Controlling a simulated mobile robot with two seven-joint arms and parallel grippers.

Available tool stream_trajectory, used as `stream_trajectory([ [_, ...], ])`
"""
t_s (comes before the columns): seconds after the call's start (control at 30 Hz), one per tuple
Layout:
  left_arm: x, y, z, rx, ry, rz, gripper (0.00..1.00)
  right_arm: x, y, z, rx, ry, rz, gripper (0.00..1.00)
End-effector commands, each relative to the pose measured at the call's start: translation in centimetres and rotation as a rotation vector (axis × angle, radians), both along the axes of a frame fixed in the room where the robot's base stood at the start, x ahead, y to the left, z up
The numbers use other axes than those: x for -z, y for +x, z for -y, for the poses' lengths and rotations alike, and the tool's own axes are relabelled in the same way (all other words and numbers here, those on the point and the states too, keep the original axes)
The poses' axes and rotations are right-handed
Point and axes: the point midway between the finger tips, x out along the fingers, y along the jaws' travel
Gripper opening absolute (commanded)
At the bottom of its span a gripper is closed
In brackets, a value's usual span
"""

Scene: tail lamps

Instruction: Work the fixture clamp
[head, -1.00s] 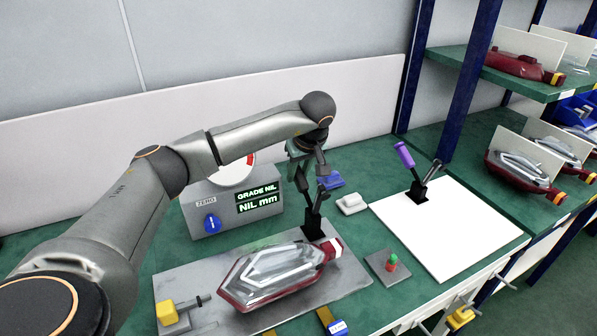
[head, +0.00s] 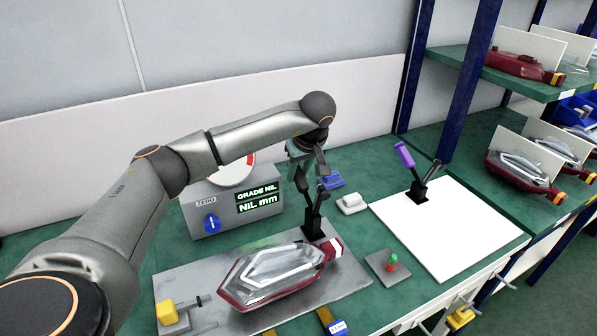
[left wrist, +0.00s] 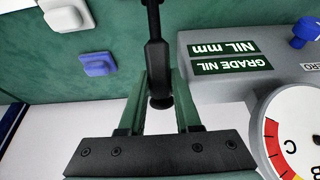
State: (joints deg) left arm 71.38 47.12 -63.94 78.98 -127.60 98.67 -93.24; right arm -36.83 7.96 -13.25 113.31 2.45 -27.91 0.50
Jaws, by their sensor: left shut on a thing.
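The fixture clamp (head: 313,227) is a black toggle clamp at the back right of a grey fixture plate (head: 190,275). A red and clear tail lamp (head: 275,275) lies on that plate, its right end by the clamp. My left gripper (head: 303,172) is over the clamp, shut on its black handle. In the left wrist view the handle (left wrist: 157,55) runs between the two fingers of my left gripper (left wrist: 160,85), its rounded end inside them. The gripper partly hides the handle top in the head view. My right gripper is not in view.
A grey gauge box (head: 235,205) with a dial stands close behind the plate, left of the clamp. A second clamp with a purple handle (head: 405,156) stands on a white board (head: 465,225) to the right. A small plate with a red-green button (head: 392,262) lies between.

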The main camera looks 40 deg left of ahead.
Motion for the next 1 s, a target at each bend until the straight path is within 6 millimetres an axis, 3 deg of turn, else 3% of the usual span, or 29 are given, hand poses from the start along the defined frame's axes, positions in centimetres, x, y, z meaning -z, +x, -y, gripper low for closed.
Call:
stream_trajectory([
  [0.47,-0.5,-0.2,0.3,0.001,0.046,0.022,0.0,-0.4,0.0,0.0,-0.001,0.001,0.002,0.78],
  [1.0,-2.3,-1.2,2.5,0.004,0.376,0.196,0.0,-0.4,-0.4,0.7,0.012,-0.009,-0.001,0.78],
])
